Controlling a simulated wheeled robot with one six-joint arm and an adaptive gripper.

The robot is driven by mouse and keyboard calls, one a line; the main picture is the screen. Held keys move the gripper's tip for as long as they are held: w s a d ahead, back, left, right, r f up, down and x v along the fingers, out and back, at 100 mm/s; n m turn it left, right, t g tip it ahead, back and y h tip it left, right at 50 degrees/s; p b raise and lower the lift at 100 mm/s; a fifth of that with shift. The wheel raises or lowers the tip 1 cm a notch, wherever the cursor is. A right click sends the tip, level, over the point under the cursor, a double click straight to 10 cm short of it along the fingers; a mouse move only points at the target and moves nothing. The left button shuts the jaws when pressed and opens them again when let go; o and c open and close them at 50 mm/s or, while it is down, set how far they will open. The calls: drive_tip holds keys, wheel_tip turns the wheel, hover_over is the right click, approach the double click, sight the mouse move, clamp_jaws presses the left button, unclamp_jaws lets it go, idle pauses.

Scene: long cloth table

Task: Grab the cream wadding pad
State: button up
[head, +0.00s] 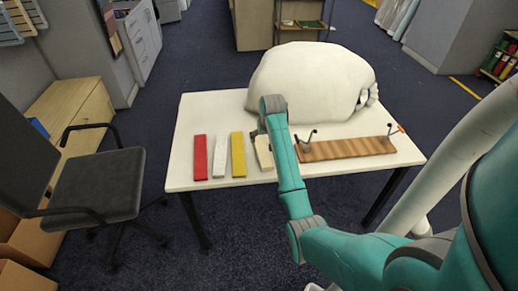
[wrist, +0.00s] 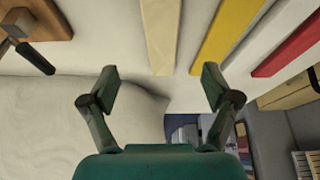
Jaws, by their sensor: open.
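The cream wadding pad (head: 264,153) is a flat narrow strip lying on the table, just left of my arm in the head view, which partly covers it. In the wrist view, the pad (wrist: 160,36) runs from the top edge down toward the space between my fingertips, its near end short of them. My gripper (wrist: 159,88) is open and empty, its two fingers spread either side of the pad's line. In the head view my gripper is mostly hidden behind my wrist.
Yellow (head: 238,154), white (head: 219,156) and red (head: 200,157) strips lie left of the pad. A wooden board with dark hooks (head: 345,150) lies right. A large white bulky bundle (head: 310,75) fills the table's back. The table's left back corner (head: 210,108) is clear.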

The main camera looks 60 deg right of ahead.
hover_over(262, 147)
drive_tip(key=s+a, duration=0.2)
wheel_tip(262, 147, down, 5)
drive_tip(key=shift+s+a+r, duration=0.1)
drive_tip(key=shift+r, duration=0.1)
drive_tip(key=shift+w+x, duration=0.2)
drive_tip(key=shift+x, duration=2.5)
drive_tip(key=c, duration=1)
